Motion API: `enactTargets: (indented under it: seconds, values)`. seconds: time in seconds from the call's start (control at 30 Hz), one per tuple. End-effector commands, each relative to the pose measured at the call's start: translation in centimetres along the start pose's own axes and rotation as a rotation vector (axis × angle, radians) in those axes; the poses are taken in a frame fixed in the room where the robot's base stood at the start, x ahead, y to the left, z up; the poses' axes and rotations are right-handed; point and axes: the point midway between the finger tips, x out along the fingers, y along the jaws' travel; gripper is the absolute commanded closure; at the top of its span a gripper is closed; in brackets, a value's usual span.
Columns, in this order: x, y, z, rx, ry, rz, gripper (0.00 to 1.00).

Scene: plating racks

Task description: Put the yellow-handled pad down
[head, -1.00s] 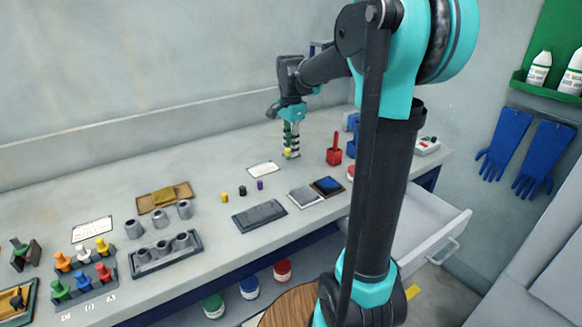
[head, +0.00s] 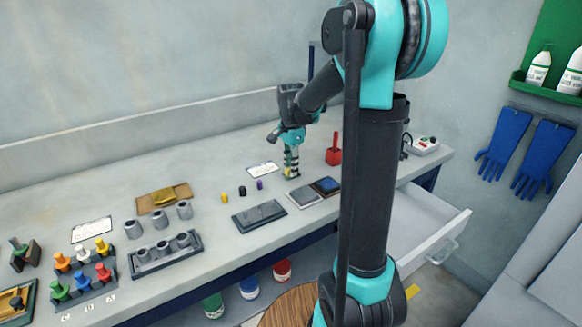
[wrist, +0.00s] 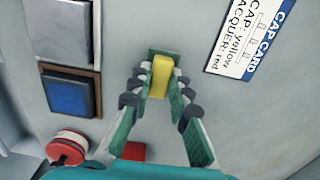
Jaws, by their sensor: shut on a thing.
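The yellow-handled pad (wrist: 160,76) is between my fingertips in the wrist view, with a dark green base showing just past the handle. My gripper (wrist: 157,84) is shut on the yellow handle. In the head view my gripper (head: 291,170) points down at the bench, behind the grey and blue square pads and right of the white card. The pad is low, at or just above the bench top; I cannot tell whether its base touches. It is mostly hidden by the fingers in the head view.
The cap card (wrist: 250,35) lies to the right in the wrist view. A grey square plate (wrist: 65,32), a blue pad in a brown frame (wrist: 68,95) and a red-lidded jar (wrist: 70,146) lie left.

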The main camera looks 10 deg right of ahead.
Motion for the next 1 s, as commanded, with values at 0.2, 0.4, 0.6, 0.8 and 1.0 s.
enactTargets:
  seconds: [0.2,0.4,0.6,0.8,1.0]
  values:
    - [0.0,0.0,0.0,0.0,0.0,0.0,0.61]
    - [0.0,0.0,0.0,0.0,0.0,0.0,0.61]
    - [-0.7,0.0,0.0,0.0,0.0,0.0,0.61]
    - [-3.9,0.0,0.0,0.0,0.0,0.0,0.61]
    - [-8.0,0.0,0.0,0.0,0.0,0.0,0.61]
